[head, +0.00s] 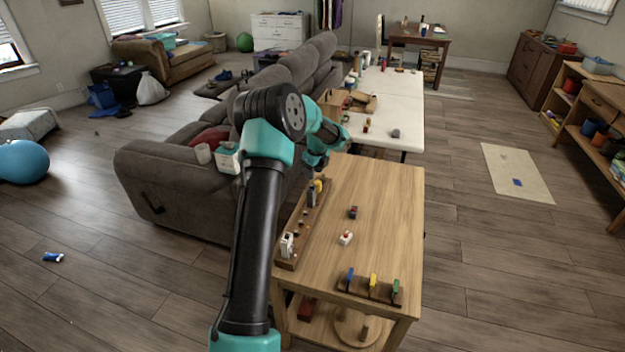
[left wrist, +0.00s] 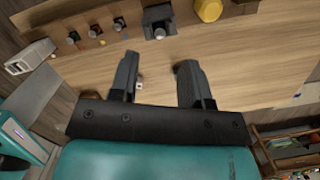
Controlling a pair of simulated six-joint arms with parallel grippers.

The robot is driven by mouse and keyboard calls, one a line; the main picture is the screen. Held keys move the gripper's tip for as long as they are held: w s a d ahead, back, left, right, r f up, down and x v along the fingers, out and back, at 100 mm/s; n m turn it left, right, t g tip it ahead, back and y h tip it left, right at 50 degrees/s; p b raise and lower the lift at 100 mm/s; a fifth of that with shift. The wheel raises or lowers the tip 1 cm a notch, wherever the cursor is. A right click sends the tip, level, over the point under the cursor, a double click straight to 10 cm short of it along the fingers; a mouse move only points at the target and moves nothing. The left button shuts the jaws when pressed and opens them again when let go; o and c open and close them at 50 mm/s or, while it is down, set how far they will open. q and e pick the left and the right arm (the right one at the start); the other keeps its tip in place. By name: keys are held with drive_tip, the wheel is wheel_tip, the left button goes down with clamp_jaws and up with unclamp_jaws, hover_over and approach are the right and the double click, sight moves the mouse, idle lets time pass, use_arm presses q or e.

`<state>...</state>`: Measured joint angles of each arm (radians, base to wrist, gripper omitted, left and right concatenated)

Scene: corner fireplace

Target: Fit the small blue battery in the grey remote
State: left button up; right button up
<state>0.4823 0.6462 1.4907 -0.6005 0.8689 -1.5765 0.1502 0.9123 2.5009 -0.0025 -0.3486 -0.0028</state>
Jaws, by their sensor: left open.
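My left gripper (head: 318,164) hangs over the far left part of the wooden table (head: 390,195) in the head view. In the left wrist view its two fingers (left wrist: 157,72) are apart with nothing held between them. A small pale item (left wrist: 139,85) shows beside one finger, too small to name. I cannot make out the grey remote or the small blue battery for certain. A blue piece (head: 350,278) stands in a dark rack at the table's near edge, but I cannot tell what it is. My right gripper is not in view.
A long wooden board (head: 296,262) with several knobs, a white device (head: 287,244) and a yellow piece (head: 318,186) lies along the table's left side. A dark-and-red item (head: 353,212) and a white-and-red item (head: 345,238) lie mid-table. The table's right half is clear.

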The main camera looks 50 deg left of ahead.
use_arm(q)
wheel_tip(320, 180, up, 11)
drive_tip(key=d, duration=0.1)
drive_tip(key=shift+d+r, duration=0.15)
drive_tip(key=shift+d, duration=0.2)
drive_tip(key=shift+w, duration=0.1)
